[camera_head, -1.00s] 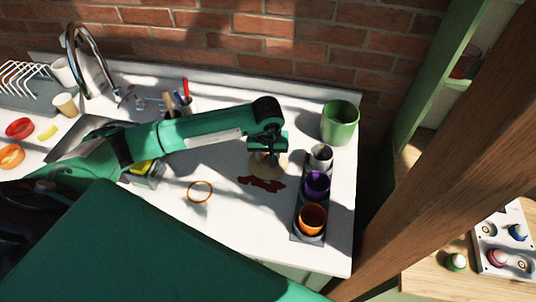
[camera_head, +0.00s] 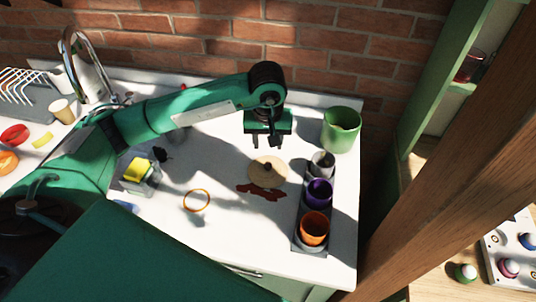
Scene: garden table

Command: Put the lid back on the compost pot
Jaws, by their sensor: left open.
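A round tan lid (camera_head: 267,174) with a dark knob lies on the white counter. A dark reddish-brown patch (camera_head: 262,190) shows at its front edge. The green pot (camera_head: 341,130), which looks like the compost pot, stands open at the back right of the counter, with no lid on it. My left gripper (camera_head: 267,143) points down above and behind the lid, apart from it. Its fingers are spread and nothing is between them. My right gripper is not in view.
A dark tray (camera_head: 298,238) holding a grey cup (camera_head: 322,163), a purple cup (camera_head: 319,192) and an orange cup (camera_head: 314,228) stands right of the lid. An orange ring (camera_head: 197,201) and a box with a yellow sponge (camera_head: 138,172) are to the left. The counter's front middle is clear.

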